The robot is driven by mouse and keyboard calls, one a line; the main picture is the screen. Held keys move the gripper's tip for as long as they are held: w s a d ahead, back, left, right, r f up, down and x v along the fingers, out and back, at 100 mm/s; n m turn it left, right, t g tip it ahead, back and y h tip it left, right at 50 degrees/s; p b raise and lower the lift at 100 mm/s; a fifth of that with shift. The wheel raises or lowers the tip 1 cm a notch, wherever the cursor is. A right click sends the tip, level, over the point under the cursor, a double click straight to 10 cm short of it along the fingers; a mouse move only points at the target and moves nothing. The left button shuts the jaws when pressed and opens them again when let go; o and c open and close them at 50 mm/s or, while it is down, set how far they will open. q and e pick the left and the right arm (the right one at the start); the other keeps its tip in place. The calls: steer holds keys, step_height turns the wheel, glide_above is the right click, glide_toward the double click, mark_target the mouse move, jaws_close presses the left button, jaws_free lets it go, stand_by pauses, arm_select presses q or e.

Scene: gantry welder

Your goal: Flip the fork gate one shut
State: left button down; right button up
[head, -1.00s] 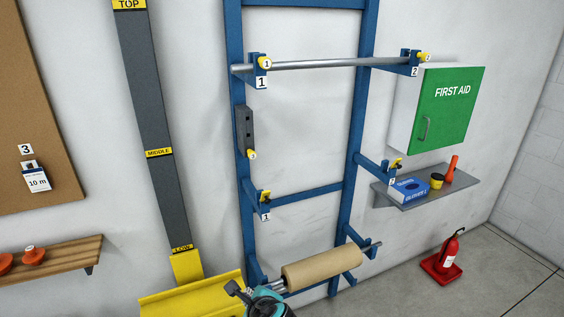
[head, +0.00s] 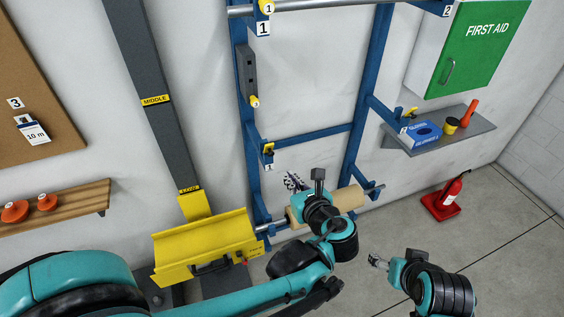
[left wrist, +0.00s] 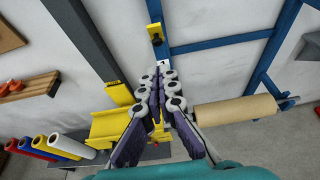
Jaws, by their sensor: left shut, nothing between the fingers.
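The lower left fork (head: 266,152), on the left post of the blue rack, carries a small yellow gate (head: 268,149); whether it is open or shut is too small to tell. That fork also shows in the left wrist view (left wrist: 155,38), ahead of my fingers. The upper left fork, labelled 1 (head: 263,28), holds a steel bar and has a yellow part marked 1 (head: 267,8). My left gripper (head: 294,182) is shut and empty, below and right of the lower fork, apart from it; its fingers show in the left wrist view (left wrist: 165,66). My right gripper (head: 376,262) is low at right, its jaws unclear.
A brown roll (head: 350,198) on a low bar is partly behind my left wrist. A yellow trough (head: 205,246) stands at lower left.

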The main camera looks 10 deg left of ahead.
arm_select(q)
glide_toward(271, 147)
step_height(271, 147, down, 4)
steer(key=w+a, duration=0.1)
steer(key=w, duration=0.1)
steer(key=w+a+r, duration=0.1)
steer(key=shift+w+a+r, duration=0.1)
steer(key=shift+w+a, duration=0.25)
steer(key=shift+w, duration=0.05)
steer(key=shift+w+a+r, duration=0.2)
steer(key=shift+w+a, duration=0.05)
steer(key=shift+w, duration=0.2)
steer(key=shift+r, duration=0.1)
steer(key=shift+r, duration=0.1)
steer(key=shift+w+a+g+p, duration=0.15)
steer(key=shift+g+p, duration=0.15)
steer(key=shift+p, duration=0.2)
steer(key=shift+r+g+h+p, duration=0.2)
steer(key=shift+g+h+p, duration=0.1)
steer(key=shift+h+p, duration=0.1)
